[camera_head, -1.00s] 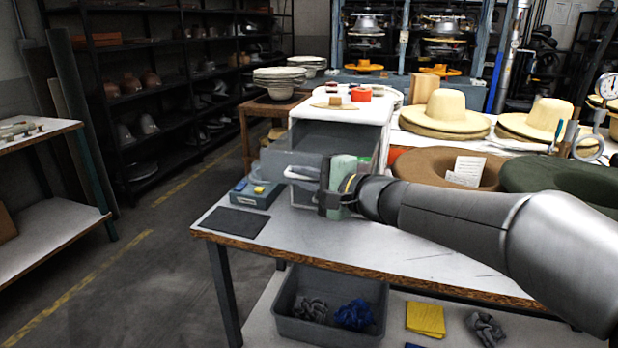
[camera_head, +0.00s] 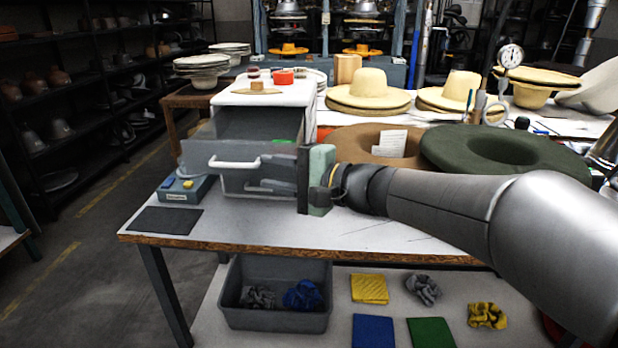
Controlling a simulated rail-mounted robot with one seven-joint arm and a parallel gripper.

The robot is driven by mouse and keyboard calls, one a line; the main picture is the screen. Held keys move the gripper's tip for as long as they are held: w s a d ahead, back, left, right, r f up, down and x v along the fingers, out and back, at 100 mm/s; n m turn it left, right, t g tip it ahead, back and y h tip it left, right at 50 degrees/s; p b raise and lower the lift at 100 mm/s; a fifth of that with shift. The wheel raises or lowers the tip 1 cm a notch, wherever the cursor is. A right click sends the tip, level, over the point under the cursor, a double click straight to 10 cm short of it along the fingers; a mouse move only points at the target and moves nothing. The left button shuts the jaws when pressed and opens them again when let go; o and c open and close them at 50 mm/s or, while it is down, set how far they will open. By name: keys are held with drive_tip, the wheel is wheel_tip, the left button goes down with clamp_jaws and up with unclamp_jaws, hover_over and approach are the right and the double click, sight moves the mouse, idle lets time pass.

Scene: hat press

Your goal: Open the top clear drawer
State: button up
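The white drawer cabinet (camera_head: 306,95) stands on the bench. Its top clear drawer (camera_head: 200,158) is pulled out toward the front, and its grey see-through box shows inside. The drawer's white handle (camera_head: 234,163) is bare on the front. My gripper (camera_head: 268,173) is just right of the handle, apart from it, with its fingers pointing left. The fingers look spread, one above the other, with nothing between them. The gripper body hides the right end of the drawer front. A lower drawer (camera_head: 232,184) sits beneath, partly hidden.
A blue-grey control box (camera_head: 184,187) and a dark mat (camera_head: 165,221) lie left of the cabinet. A brown hat brim (camera_head: 350,140) and a green one (camera_head: 450,160) lie to the right. The bench front (camera_head: 260,228) is clear. A grey bin (camera_head: 275,318) is below.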

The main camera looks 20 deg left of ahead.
drive_tip(key=v, duration=0.7)
drive_tip(key=shift+s+d, duration=0.1)
drive_tip(key=s+d+f+n+g+h+p, duration=0.1)
drive_tip(key=s+d+f+h+p, duration=0.1)
drive_tip(key=s+d+h+p, duration=0.3)
drive_tip(key=s+d+f+n+g+h+p, duration=0.1)
drive_tip(key=s+d+h+p, duration=0.5)
drive_tip(key=d, duration=0.7)
drive_tip(key=s+d+f+n+h+p, duration=0.2)
drive_tip(key=s+d+f+h+p, duration=0.2)
drive_tip(key=d, duration=0.6)
drive_tip(key=s+h+p, duration=0.1)
drive_tip(key=s+p, duration=0.1)
drive_tip(key=p, duration=0.1)
drive_tip(key=shift+s+n+g, duration=0.35)
drive_tip(key=shift+n+g, duration=0.05)
drive_tip(key=shift+f, duration=0.1)
